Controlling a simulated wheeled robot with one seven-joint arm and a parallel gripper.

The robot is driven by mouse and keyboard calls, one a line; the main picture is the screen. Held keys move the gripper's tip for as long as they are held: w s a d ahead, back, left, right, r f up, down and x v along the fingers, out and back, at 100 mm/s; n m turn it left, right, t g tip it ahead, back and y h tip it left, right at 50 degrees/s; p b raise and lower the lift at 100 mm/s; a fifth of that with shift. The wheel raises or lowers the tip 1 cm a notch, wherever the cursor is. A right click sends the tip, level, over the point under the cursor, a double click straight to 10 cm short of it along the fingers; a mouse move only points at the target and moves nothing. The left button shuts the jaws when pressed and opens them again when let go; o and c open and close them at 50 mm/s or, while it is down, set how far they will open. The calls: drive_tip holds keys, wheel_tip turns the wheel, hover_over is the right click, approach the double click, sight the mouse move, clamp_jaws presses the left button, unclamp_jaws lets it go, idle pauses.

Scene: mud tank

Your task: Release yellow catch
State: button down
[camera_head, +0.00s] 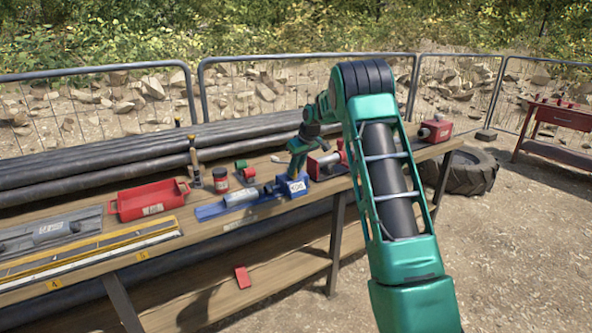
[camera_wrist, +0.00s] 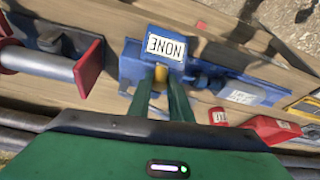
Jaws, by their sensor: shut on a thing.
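A blue fixture with a white label reading "NONE" stands on the wooden bench; its blue block (camera_head: 293,187) is below my gripper, and the block (camera_wrist: 152,50) also shows in the wrist view. A yellow catch (camera_wrist: 161,72) shows at the block's near face, between my fingertips. My gripper (camera_wrist: 161,88) is shut on the catch, its two green fingers on either side. The fingers hide part of the catch. In the head view my gripper (camera_head: 296,172) reaches down onto the block, and the catch cannot be made out there. A grey cylinder (camera_head: 241,197) lies on the fixture's left part.
A red fixture (camera_head: 325,163) with a pale cylinder stands close on the right; its red flange (camera_wrist: 88,67) is left in the wrist view. A red jar (camera_head: 221,180) and red tray (camera_head: 150,200) stand left. Black pipes (camera_head: 95,166) lie behind. A tyre (camera_head: 470,171) rests on the ground.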

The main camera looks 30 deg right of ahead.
drive_tip(key=shift+s, duration=0.1)
drive_tip(key=c, duration=1.6)
unclamp_jaws()
drive_tip(key=shift+s, duration=0.1)
drive_tip(key=v, duration=1)
drive_tip(key=shift+r, duration=0.35)
